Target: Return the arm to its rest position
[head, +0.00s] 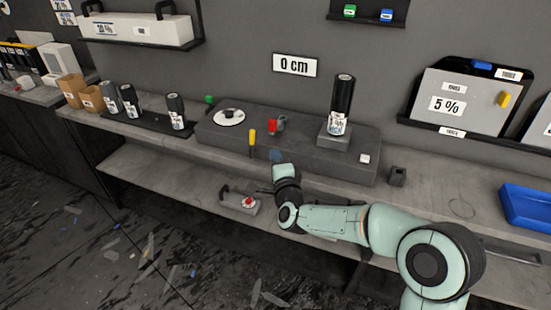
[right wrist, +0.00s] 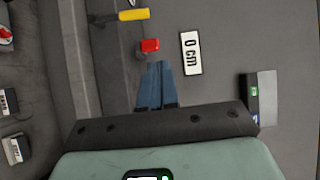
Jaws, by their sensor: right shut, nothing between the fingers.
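My right arm (head: 340,221) reaches in from the lower right, over the lower shelf and the bench front. My right gripper (head: 275,156) is at the front of the dark grey raised block (head: 222,137) on the bench, just below the red part (head: 276,125) in the picture. In the right wrist view its blue fingers (right wrist: 157,70) are together with nothing between them. The red part (right wrist: 149,45) and a yellow handle (right wrist: 133,15) lie beyond the fingertips there. Whether the gripper touches the block I cannot tell. My left gripper is not in view.
A black roll (head: 343,95) stands on the block's right part. Several dark rolls (head: 175,108) stand at the left. A "0 cm" sign (head: 296,65) is on the wall. A blue tray (head: 528,207) sits at the right. A red-knobbed tool (head: 240,201) lies on the lower shelf (head: 150,175).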

